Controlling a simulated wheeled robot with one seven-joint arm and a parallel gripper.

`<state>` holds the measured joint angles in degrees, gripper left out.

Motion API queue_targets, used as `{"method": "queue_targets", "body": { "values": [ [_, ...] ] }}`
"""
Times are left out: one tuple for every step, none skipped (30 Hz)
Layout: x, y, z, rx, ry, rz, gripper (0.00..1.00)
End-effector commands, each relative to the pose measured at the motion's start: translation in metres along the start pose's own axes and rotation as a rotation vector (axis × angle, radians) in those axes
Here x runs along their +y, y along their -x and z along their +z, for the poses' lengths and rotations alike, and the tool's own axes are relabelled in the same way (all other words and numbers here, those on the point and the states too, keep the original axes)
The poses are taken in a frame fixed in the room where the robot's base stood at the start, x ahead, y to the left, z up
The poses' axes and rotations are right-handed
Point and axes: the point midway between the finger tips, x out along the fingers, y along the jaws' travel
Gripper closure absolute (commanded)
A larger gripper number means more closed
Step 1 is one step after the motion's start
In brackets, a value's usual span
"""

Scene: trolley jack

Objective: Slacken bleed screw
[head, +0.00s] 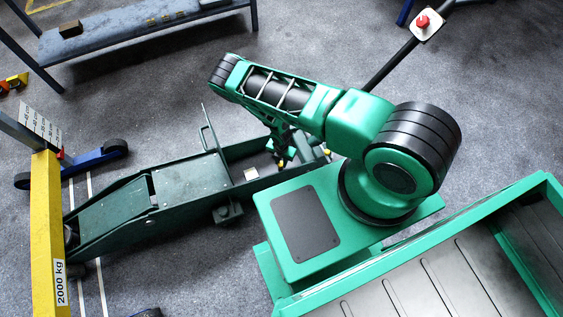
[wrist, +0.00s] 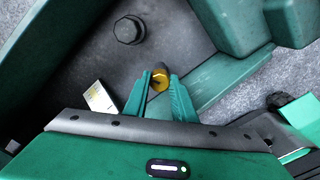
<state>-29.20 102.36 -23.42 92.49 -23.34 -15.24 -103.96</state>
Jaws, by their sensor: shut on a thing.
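The dark green trolley jack (head: 185,182) lies on the floor, its long frame running from lower left to upper right in the head view. The bleed screw (wrist: 160,76) is a small brass-coloured round piece in the wrist view, inside the jack's frame. My gripper (wrist: 159,84) has its two green fingers on either side of the screw and is shut on it. In the head view my gripper (head: 283,162) reaches down into the rear of the jack; its tips are partly hidden there.
A dark hex bolt (wrist: 129,30) and a white label (wrist: 99,97) are near the screw. The jack's side walls are close to my gripper. A yellow post (head: 47,225) marked 2000 kg stands at left. A blue-topped bench (head: 130,35) stands at the back.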

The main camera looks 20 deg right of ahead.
Motion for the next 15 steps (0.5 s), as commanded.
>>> {"method": "queue_targets", "body": {
  "values": [
    [0.0019,-0.0002,0.0018,-0.005,0.033,0.004,0.99],
    [0.0020,-0.0002,0.0019,-0.005,0.050,0.004,0.99],
    [0.0020,-0.0002,0.0021,-0.005,0.073,0.003,0.99],
    [0.0020,-0.0001,0.0023,-0.006,0.087,0.003,0.99],
    [0.0020,-0.0001,0.0025,-0.006,0.102,0.003,0.99],
    [0.0021,0.0000,0.0027,-0.006,0.118,0.003,0.99],
    [0.0021,0.0000,0.0027,-0.006,0.130,0.003,0.99],
    [0.0022,0.0000,0.0027,-0.006,0.141,0.004,0.99],
    [0.0024,0.0001,0.0027,-0.006,0.152,0.004,0.99],
    [0.0024,0.0001,0.0026,-0.006,0.160,0.004,0.99],
    [0.0025,0.0001,0.0025,-0.006,0.168,0.004,0.99],
    [0.0026,0.0001,0.0024,-0.006,0.176,0.004,0.99],
    [0.0027,0.0001,0.0024,-0.005,0.181,0.004,0.99],
    [0.0028,0.0001,0.0023,-0.005,0.185,0.004,0.99],
    [0.0029,0.0002,0.0023,-0.005,0.189,0.004,0.99]
  ]
}}
